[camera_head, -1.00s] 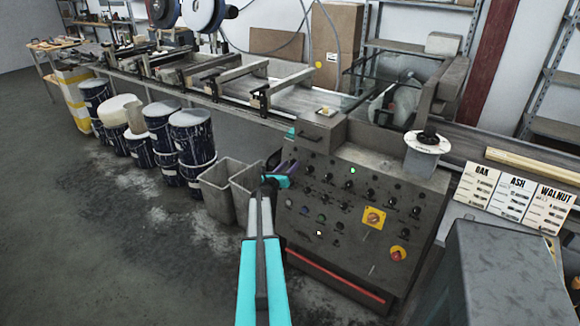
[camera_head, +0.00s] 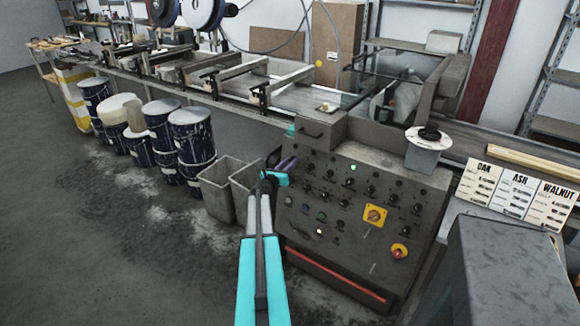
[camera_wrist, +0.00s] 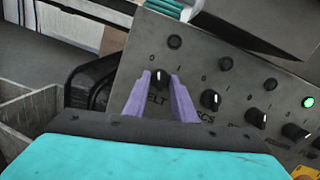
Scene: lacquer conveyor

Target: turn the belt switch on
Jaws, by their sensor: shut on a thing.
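The belt switch (camera_wrist: 160,77) is a small black knob with a white mark, at the left end of a row of knobs in the wrist view. The lettering below it is partly covered and reads "ELT". The white mark points roughly upward; I cannot tell its exact setting. My gripper (camera_wrist: 161,88) has its two purple fingers on either side of this knob, shut on it. In the head view my gripper (camera_head: 290,166) is at the upper left of the grey control panel (camera_head: 350,250), and it hides the switch there.
More black knobs (camera_wrist: 210,99) sit close to the right. A green lamp (camera_head: 353,168) is lit. A yellow-backed rotary switch (camera_head: 375,215) and a red knob (camera_head: 399,251) are lower right. Grey bins (camera_head: 215,198) stand left of the panel. Open floor lies further left.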

